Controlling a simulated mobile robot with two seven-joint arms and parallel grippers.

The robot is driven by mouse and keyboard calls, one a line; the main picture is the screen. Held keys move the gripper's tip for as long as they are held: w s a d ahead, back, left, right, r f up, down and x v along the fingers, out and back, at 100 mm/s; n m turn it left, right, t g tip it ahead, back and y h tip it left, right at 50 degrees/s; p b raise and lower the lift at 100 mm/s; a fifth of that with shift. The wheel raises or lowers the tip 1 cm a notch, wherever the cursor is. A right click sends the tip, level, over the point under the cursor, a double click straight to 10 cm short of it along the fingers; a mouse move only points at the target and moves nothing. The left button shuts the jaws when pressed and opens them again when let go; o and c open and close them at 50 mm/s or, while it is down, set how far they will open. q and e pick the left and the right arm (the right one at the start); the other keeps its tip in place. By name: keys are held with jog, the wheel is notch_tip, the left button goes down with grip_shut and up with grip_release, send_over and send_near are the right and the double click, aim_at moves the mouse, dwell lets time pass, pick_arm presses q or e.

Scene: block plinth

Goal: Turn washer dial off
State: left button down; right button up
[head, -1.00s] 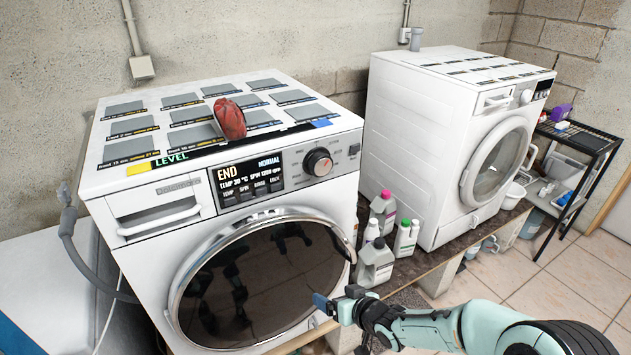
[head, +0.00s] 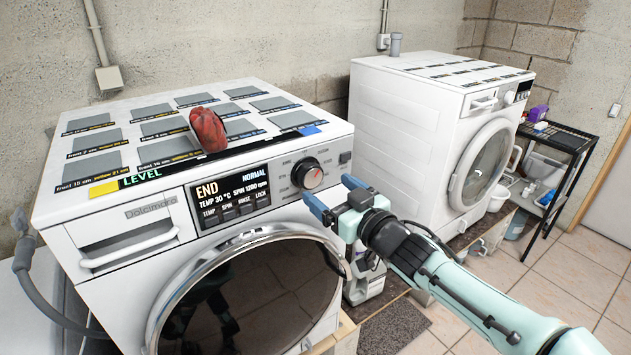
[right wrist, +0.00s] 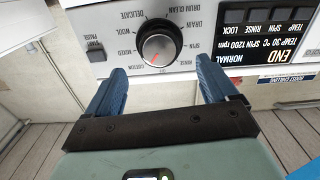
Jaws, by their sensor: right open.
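The near white washer (head: 140,219) has a round silver dial (head: 308,174) with a dark rim at the right of its front panel. The panel display (head: 232,195) reads END, NORMAL, TEMP 30 °C, SPIN 1200 rpm. My right gripper (head: 332,199) is open and empty, just in front of the panel, below and to the right of the dial. In the right wrist view the dial (right wrist: 160,48) shows upside down, ahead of and between the two blue fingers (right wrist: 157,88), with no contact visible. My left gripper is not in view.
A red lumpy object (head: 208,130) lies on the near washer's top among grey labelled squares. A second white washer (head: 408,130) stands at the right, beside a black rack (head: 556,137). Bottles between the washers are mostly hidden behind my right arm.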

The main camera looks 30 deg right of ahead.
aim_at(313, 177)
jog(key=w, duration=0.6)
jog(key=shift+a, duration=0.25)
jog(key=shift+s, duration=0.1)
jog(key=c, duration=1.1)
